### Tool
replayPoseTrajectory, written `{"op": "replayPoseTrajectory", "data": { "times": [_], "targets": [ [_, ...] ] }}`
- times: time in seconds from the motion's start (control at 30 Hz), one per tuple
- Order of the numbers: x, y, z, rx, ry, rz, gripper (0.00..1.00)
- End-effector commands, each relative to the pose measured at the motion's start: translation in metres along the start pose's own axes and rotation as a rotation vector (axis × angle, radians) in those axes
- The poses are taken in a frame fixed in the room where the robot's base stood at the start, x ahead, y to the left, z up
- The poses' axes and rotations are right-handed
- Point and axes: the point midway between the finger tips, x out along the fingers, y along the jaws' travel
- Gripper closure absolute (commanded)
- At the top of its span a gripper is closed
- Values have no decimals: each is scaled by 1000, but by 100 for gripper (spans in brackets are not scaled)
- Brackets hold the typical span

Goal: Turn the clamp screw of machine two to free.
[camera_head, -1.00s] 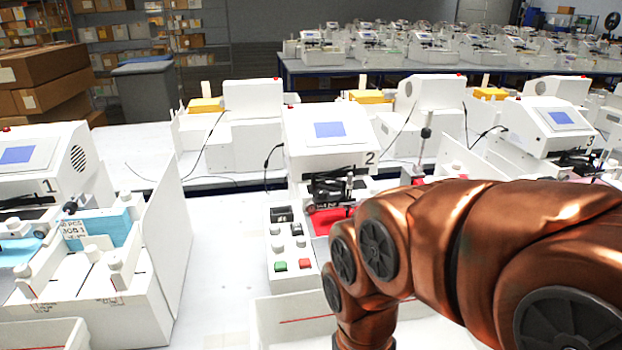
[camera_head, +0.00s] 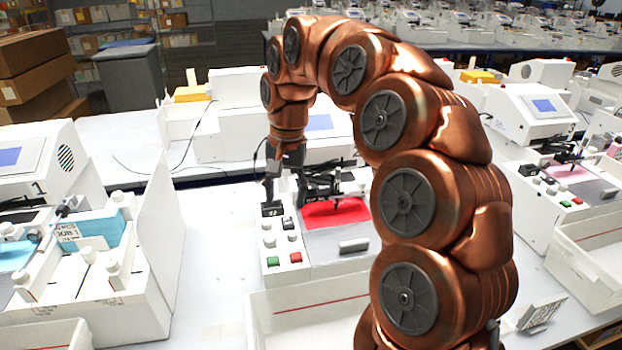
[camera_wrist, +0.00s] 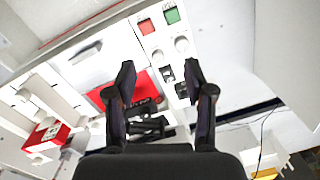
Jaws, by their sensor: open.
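Machine two (camera_head: 300,268) is the white plotter in the middle of the head view. In the wrist view the red sheet (camera_wrist: 88,97) and black carriage (camera_wrist: 150,128) show partly behind my fingers. I cannot clearly pick out the clamp screw; it may be among the dark carriage parts. My gripper (camera_head: 285,200) points down over machine two, left of the carriage. In the wrist view my gripper (camera_wrist: 160,77) is open, with nothing between its fingers.
The panel beside the sheet has a green button (camera_head: 273,261), a red button (camera_head: 296,257), pale knobs and black switches. Machine one (camera_head: 100,285) stands left with a tall side wall. Machine three (camera_head: 525,120) stands right. Bare tabletop (camera_head: 212,235) separates machines one and two.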

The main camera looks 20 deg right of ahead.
Motion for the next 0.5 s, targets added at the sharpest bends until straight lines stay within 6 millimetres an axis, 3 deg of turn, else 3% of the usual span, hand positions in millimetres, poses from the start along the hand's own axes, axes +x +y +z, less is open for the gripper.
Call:
{"op": "replayPoseTrajectory", "data": {
  "times": [0.2, 0.5],
  "targets": [
    [-10, -4, -67, 233, 15, -6, 47],
    [-7, 16, -138, 566, 46, 20, 47]
  ]
}}
